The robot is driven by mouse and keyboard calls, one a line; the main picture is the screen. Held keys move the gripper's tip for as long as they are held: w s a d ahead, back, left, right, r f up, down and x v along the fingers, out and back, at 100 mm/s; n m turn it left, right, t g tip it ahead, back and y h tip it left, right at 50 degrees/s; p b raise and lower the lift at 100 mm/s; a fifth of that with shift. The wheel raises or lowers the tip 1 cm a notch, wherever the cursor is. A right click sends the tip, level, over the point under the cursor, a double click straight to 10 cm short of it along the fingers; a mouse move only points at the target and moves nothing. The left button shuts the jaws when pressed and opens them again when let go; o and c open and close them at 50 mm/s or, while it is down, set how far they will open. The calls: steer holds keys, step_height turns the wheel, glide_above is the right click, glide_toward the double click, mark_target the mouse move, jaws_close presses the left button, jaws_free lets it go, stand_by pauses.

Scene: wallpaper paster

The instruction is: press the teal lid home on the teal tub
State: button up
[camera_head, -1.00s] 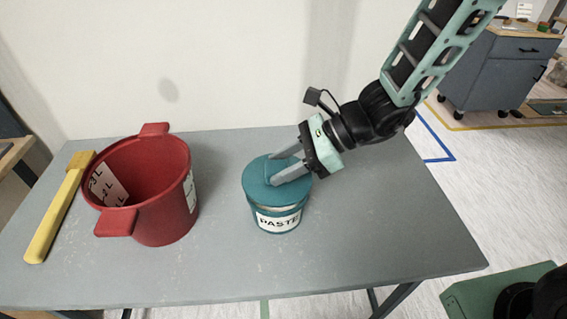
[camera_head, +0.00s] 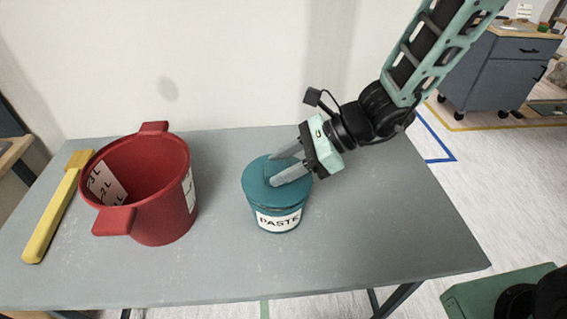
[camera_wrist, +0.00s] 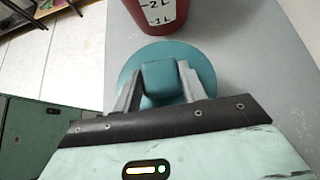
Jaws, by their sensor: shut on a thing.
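The teal tub (camera_head: 279,221) with its PASTE label stands upright on the table, right of the red bucket. The teal lid (camera_head: 256,184) sits on top of the tub and looks about level, with no clear pale gap under its edge in the head view. My gripper (camera_head: 272,170) reaches down from the upper right and is shut on the lid's block-shaped handle. In the wrist view the handle (camera_wrist: 163,79) lies between the two fingers, with the round lid (camera_wrist: 206,68) around it. The tub's body is hidden under the lid there.
A red bucket (camera_head: 146,216) with two lugs stands to the left, close to the tub. A yellow-handled brush (camera_head: 52,215) lies at the table's left. The grey table (camera_head: 370,235) is bare right of the tub. A wall stands behind.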

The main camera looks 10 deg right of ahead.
steer(key=shift+f+b, duration=0.85)
steer(key=shift+f, duration=0.1)
steer(key=o, duration=1.1)
steer(key=shift+c, duration=0.2)
steer(key=shift+r, duration=0.1)
steer(key=p+v, duration=0.2)
steer(key=v, duration=1.5)
steer(key=shift+d, duration=0.15)
steer(key=shift+r, duration=0.1)
